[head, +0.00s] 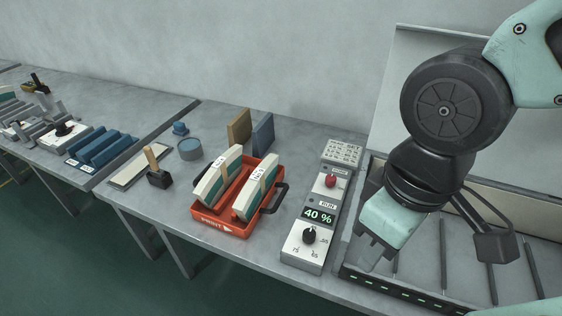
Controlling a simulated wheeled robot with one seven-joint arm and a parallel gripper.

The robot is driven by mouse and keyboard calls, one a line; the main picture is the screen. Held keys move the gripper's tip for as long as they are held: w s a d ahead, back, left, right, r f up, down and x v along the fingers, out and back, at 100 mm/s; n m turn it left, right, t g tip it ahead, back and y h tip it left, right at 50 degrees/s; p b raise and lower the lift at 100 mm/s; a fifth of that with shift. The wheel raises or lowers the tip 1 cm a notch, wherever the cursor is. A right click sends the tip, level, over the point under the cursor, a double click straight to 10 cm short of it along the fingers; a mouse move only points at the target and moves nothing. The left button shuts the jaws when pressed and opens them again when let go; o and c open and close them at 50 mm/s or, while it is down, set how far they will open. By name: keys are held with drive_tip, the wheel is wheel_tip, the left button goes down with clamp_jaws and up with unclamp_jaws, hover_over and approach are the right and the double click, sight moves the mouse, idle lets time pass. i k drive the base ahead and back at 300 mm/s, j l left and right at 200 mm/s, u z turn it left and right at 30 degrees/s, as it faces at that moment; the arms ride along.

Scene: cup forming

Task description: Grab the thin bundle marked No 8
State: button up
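Two banded bundles of white and teal sheets stand tilted in a red tray (219,226) marked PRINT. The left bundle (209,188) and the right bundle (246,203) each have a tan band and a small white label. The labels are too small to read with certainty, so I cannot tell which is No 8. My gripper (369,254) hangs at the right, clear of the tray and to the right of the control panel. Its fingers point down and hold nothing that I can see. Their gap cannot be made out.
A control panel (309,221) with a red knob and a 40 % display stands between the tray and my gripper. The tray has a black handle (277,197). A brown block (239,130) and a blue-grey block (263,134) stand behind. A wooden-handled tool (157,170) stands left.

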sight(224, 170)
drive_tip(key=i+j+z, duration=0.1)
drive_tip(key=j+z, duration=1.1)
drive_tip(key=k+j+z, duration=0.1)
drive_tip(key=j+z, duration=0.3)
drive_tip(key=k+j+z, duration=0.1)
drive_tip(key=j, duration=0.35)
drive_tip(key=k+j, duration=0.2)
drive_tip(key=j, duration=0.2)
drive_tip(key=k+j+z, duration=0.15)
drive_tip(key=j, duration=0.3)
drive_tip(key=k+j, duration=0.2)
drive_tip(key=j, duration=0.2)
drive_tip(key=k+j+z, duration=0.15)
drive_tip(key=j, duration=0.3)
drive_tip(key=k+j, duration=0.2)
drive_tip(key=j, duration=0.15)
drive_tip(key=k+j, duration=0.2)
drive_tip(key=j, duration=0.2)
drive_tip(key=k+j, duration=0.15)
drive_tip(key=j, duration=0.2)
drive_tip(key=j+z, duration=0.05)
